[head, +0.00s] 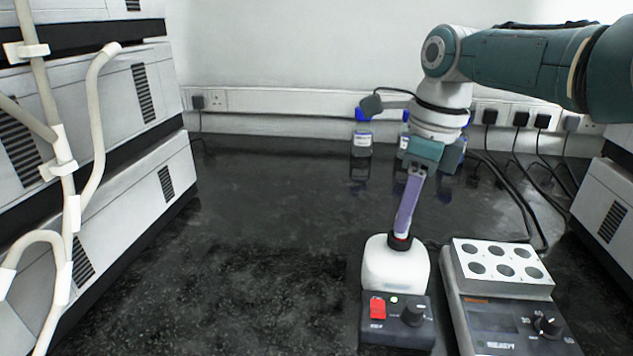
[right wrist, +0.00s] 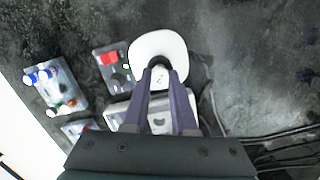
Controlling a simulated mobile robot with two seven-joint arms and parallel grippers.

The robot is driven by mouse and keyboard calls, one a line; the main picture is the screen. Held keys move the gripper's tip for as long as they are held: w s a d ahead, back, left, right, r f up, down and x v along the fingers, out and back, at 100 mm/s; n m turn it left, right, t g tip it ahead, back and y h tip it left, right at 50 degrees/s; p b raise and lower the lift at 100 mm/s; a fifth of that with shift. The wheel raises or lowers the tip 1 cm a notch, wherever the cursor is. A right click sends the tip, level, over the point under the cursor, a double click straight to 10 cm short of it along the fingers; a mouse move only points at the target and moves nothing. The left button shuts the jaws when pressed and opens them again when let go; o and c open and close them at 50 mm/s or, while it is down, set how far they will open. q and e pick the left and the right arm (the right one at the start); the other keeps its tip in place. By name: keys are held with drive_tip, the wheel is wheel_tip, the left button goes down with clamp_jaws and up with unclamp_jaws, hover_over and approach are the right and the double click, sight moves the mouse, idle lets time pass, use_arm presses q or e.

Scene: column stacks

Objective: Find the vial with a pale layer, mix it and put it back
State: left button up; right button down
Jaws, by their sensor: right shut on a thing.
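My right gripper (head: 402,232) points down, its purple fingers directly above the black cup (head: 399,243) of a vortex mixer (head: 395,267). It is shut on a vial, of which only a small whitish part (right wrist: 160,77) shows between the fingertips in the right wrist view. The vial is upright or nearly so, at the cup; I cannot tell whether it presses into it. Its contents and any pale layer are hidden. Several vials with blue, white and green caps (right wrist: 43,75) stand in a pale rack (right wrist: 68,88) at the left of the right wrist view. My left gripper is not in view.
A heating block with several round holes (head: 505,284) stands right of the mixer. Blue-capped bottles (head: 361,140) stand by the back wall. Stacked grey instruments (head: 120,190) with pale tubes fill the left side. Cables run along the right; the bench middle is clear.

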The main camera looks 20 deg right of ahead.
drive_tip(key=shift+f, duration=0.3)
idle(0.5)
idle(0.7)
idle(0.8)
wheel_tip(320, 180, up, 6)
drive_tip(key=p, duration=0.6)
drive_tip(key=shift+r, duration=0.1)
idle(0.6)
